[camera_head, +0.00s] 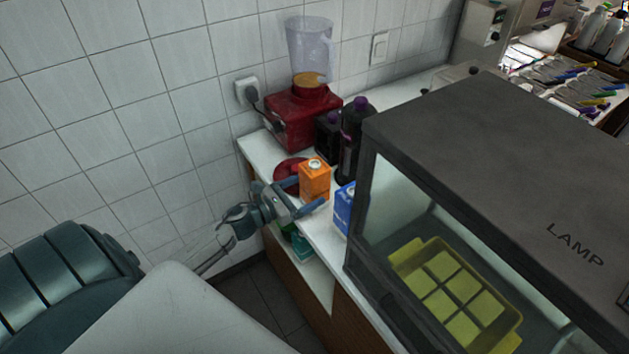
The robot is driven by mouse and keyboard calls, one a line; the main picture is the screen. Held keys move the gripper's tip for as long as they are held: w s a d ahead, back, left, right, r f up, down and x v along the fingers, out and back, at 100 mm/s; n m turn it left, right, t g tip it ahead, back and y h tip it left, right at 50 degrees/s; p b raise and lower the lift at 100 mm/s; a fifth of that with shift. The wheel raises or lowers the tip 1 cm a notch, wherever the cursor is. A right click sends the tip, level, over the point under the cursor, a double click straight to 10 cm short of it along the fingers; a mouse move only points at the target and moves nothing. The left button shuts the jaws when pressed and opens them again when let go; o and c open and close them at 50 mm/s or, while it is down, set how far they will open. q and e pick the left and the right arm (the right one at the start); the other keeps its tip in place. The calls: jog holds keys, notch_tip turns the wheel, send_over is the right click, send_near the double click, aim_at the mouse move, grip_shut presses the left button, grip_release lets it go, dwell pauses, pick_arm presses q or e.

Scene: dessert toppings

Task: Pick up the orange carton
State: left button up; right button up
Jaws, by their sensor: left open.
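The orange carton (314,179) stands upright on the white counter, with a pale cap on its top. My left gripper (305,196) reaches in from the left at the counter's edge. Its jaws are open, with one blue-grey finger at the carton's left side and the other low in front of it. I cannot tell whether the fingers touch the carton. The carton's lower part is partly hidden by the near finger. My right gripper does not show.
A blue carton (344,208) stands just right, beside the dark lamp cabinet (480,150) holding a yellow tray (407,257). Behind are a dark bottle (350,145), a red plate (290,170) and a red blender (300,118). A tiled wall bounds the left.

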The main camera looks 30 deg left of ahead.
pick_arm(q)
jog(key=shift+w+d+r+p, duration=0.15)
jog(key=shift+w+d+p, duration=0.15)
jog(key=shift+w, duration=0.2)
jog(key=shift+w+d+r+p, duration=0.15)
jog(key=shift+w+d+p, duration=0.15)
jog(key=shift+w, duration=0.15)
jog(key=shift+w+d+f, duration=0.1)
jog(key=shift+w+f, duration=0.2)
jog(key=shift+w, duration=0.1)
jog(key=c, duration=1.3)
jog(key=shift+r, duration=0.1)
